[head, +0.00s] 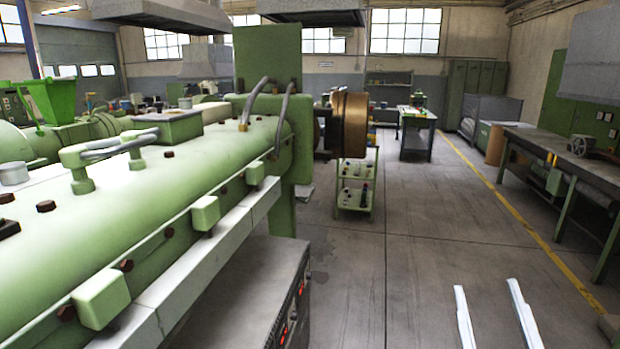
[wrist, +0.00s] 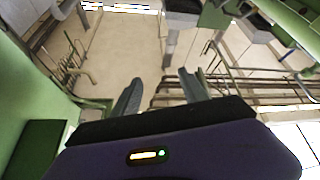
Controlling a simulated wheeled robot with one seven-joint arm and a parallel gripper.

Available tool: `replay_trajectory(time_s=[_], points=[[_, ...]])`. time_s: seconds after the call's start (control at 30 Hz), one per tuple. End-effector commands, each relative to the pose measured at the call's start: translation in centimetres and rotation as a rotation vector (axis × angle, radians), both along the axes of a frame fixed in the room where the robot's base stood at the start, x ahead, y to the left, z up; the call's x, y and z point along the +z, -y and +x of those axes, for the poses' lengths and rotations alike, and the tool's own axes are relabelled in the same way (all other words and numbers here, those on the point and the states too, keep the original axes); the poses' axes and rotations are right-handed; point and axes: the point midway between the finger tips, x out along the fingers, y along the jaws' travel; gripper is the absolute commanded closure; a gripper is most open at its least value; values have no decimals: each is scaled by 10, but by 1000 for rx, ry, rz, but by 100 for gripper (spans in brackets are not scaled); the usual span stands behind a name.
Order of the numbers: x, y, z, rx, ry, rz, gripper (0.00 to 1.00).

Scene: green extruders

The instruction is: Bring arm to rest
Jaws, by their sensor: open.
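My gripper (wrist: 160,75) shows in the wrist view, its two grey fingers spread apart with nothing between them. It is open and empty. Beyond the fingers the wrist view shows pale floor, dark rails and green machine parts, all at a steep tilt. The fingers touch nothing that I can see. In the head view I cannot surely make out my arm. The large green extruder (head: 150,190) fills the left side there.
A brass-coloured cylinder (head: 350,124) sits at the extruder's end. A green cart (head: 355,195) stands beyond it, and a table (head: 417,117) farther back. A long workbench (head: 565,150) lines the right side. The grey floor (head: 450,230) between is mostly clear, with a yellow line.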

Motion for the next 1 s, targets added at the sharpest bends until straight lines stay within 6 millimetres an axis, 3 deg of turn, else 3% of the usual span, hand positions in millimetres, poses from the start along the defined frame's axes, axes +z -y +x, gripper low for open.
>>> replay_trajectory(time_s=[0.03,0.1,0.3,0.8,1.0], points=[[-20,-5,-16,26,-30,33,49],[-40,-10,-35,60,-59,79,49],[-90,-20,-96,128,-156,205,49],[-185,-32,-254,149,-531,400,49],[-213,-35,-305,130,-686,411,49]])
